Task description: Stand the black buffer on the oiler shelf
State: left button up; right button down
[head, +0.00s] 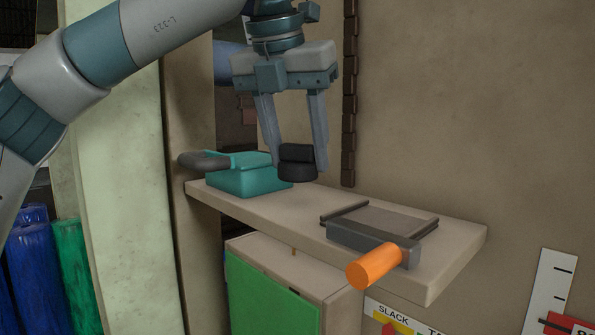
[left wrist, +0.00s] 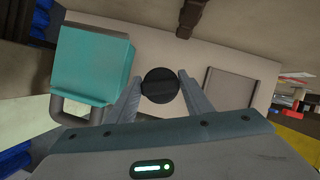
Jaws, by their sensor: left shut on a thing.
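The black buffer (head: 297,163) is a short dark cylinder with a narrower waist. My left gripper (head: 297,170) is shut on it, with one finger on each side. It shows as a round black disc (left wrist: 160,85) between the fingertips of the left gripper (left wrist: 160,92) in the left wrist view. The buffer is upright over the back part of a pale shelf (head: 290,215). I cannot tell whether its base touches the shelf. My right gripper is in neither view.
A teal block with a dark handle (head: 245,181) stands on the shelf just left of the buffer. A grey tray-like frame (head: 375,228) with an orange handle (head: 374,267) lies to the right. Bare shelf lies between them. A dark chain-like strip (head: 349,100) runs down the wall behind.

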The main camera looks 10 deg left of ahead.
aim_at(294, 158)
pick_arm(q)
notch_tip(294, 158, down, 3)
jog(key=shift+a+f+p, duration=0.1)
jog(key=shift+p, duration=0.75)
jog(key=shift+f, duration=0.15)
jog(key=shift+f+b, duration=0.25)
jog(key=shift+b, duration=0.05)
jog(key=o, duration=1.1)
jog(key=shift+r, duration=0.15)
